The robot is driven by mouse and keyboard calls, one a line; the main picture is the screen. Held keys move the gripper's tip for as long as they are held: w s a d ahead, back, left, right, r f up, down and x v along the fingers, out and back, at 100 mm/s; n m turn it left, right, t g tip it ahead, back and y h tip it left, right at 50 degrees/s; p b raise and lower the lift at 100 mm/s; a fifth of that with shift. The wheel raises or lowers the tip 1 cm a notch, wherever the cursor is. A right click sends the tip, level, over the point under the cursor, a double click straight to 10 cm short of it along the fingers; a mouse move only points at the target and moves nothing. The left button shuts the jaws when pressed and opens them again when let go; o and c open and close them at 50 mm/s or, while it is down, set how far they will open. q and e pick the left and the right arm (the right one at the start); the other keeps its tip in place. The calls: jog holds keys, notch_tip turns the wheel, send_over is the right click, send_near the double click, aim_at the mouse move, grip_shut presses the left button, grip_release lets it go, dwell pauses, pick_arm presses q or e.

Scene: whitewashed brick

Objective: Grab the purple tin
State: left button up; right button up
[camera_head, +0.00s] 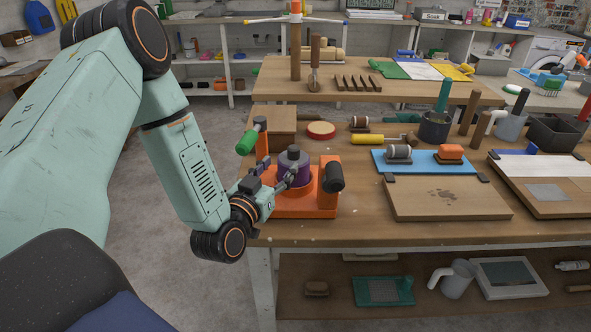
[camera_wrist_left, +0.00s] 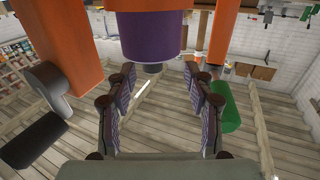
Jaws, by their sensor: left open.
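The purple tin (camera_head: 293,172) with a dark grey top stands on an orange stand (camera_head: 310,204) near the table's left front corner. My left gripper (camera_head: 285,182) reaches in from the left, and its fingers come up close to the tin's near side. In the left wrist view the gripper (camera_wrist_left: 165,88) is open, with its fingers spread apart. The tin (camera_wrist_left: 152,40) appears there just beyond the fingertips, in line with the gap between them. I cannot tell whether any finger touches it. My right gripper is not in view.
The stand has a black knob (camera_head: 333,176) at its right and a green handle (camera_head: 247,141) at its back left. Floor is free left of the table.

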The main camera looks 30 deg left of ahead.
aim_at(290, 156)
pick_arm(q)
jog(key=shift+w+d+r, duration=0.45)
jog(key=shift+w, duration=0.05)
jog(key=shift+w+r, duration=0.15)
jog(key=shift+w, duration=0.2)
jog(key=w, duration=0.2)
jog(key=w+a+b, duration=0.1)
jog(key=w, duration=0.1)
jog(key=shift+w+f, duration=0.1)
jog(key=shift+f, duration=0.2)
jog(key=shift+w, duration=0.35)
jog(key=shift+d+r, duration=0.15)
jog(key=shift+d, duration=0.05)
jog(key=shift+s+r, duration=0.1)
jog(key=shift+r, duration=0.1)
jog(key=shift+w+a+f, duration=0.2)
jog(key=shift+w+f, duration=0.05)
jog(key=shift+f, duration=0.05)
jog(key=c, duration=0.4)
jog(key=shift+s+d+r, duration=0.2)
jog(key=c, duration=0.4)
jog(key=shift+w+a, duration=0.1)
grip_shut()
